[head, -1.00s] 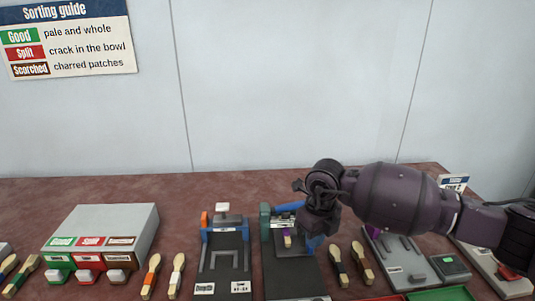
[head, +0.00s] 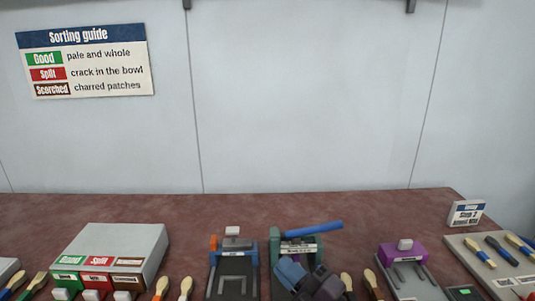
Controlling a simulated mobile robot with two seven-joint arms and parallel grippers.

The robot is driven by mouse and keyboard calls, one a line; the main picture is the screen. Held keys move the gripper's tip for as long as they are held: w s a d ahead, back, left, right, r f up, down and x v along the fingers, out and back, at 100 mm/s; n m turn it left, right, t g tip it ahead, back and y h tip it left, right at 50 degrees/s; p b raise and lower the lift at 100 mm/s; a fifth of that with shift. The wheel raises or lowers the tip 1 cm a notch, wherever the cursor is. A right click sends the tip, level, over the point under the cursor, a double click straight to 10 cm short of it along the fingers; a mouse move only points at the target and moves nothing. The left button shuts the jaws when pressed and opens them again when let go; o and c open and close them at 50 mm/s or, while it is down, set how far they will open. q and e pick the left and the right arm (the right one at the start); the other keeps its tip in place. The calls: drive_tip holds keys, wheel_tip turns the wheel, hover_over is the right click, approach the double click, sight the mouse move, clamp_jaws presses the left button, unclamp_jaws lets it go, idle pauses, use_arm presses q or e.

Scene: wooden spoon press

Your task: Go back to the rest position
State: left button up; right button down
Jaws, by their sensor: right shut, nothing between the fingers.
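My right gripper (head: 291,274) is at the bottom centre of the head view, over the front of the green press. It is shut and empty, with its blue fingers toward the press. Part of my right arm shows just behind it, cut off by the lower edge. The green press (head: 276,249) has a blue lever (head: 314,230) reaching out to the right. My gripper hides much of the press's lower part. My left gripper is out of view.
A blue and orange press (head: 233,247) stands left of it, and a purple device (head: 402,254) right. A grey sorting box (head: 120,238) is at left. A tray (head: 459,243) of blue-marked spoons and a step sign (head: 467,213) are at right. The back of the table is clear.

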drive_tip(key=s+d+f+m+h, duration=0.2)
drive_tip(key=d+f+m+h, duration=0.2)
drive_tip(key=d+m+h, duration=0.1)
drive_tip(key=s+d+f+m+h, duration=0.2)
drive_tip(key=d+f+m+h, duration=0.2)
drive_tip(key=d+m+h, duration=0.2)
drive_tip(key=s+d+f+m+g+h, duration=0.1)
drive_tip(key=s+d+f+m+h, duration=0.1)
drive_tip(key=d+f+m+h, duration=0.2)
drive_tip(key=shift+s+d+f+m+h, duration=0.15)
drive_tip(key=shift+d+m+h, duration=0.3)
drive_tip(key=shift+d+m, duration=0.4)
drive_tip(key=shift+s+d+f+m+h, duration=0.1)
drive_tip(key=shift+d+m+h, duration=0.35)
drive_tip(key=shift+d+m, duration=0.35)
drive_tip(key=s+d+f+m+g, duration=0.2)
drive_tip(key=s+f+g, duration=0.15)
drive_tip(key=s, duration=0.35)
drive_tip(key=s+d+f+m+g, duration=0.15)
drive_tip(key=s+g, duration=0.25)
drive_tip(key=s, duration=0.4)
drive_tip(key=s+d+f+m+g, duration=0.1)
drive_tip(key=s+d+f+g, duration=0.1)
drive_tip(key=s+f+g, duration=0.35)
drive_tip(key=w+f+t+y, duration=0.1)
drive_tip(key=w+f+t, duration=0.5)
drive_tip(key=t, duration=0.4)
drive_tip(key=shift+w+n, duration=0.4)
drive_tip(key=shift+w, duration=0.25)
drive_tip(key=shift+a+f, duration=0.1)
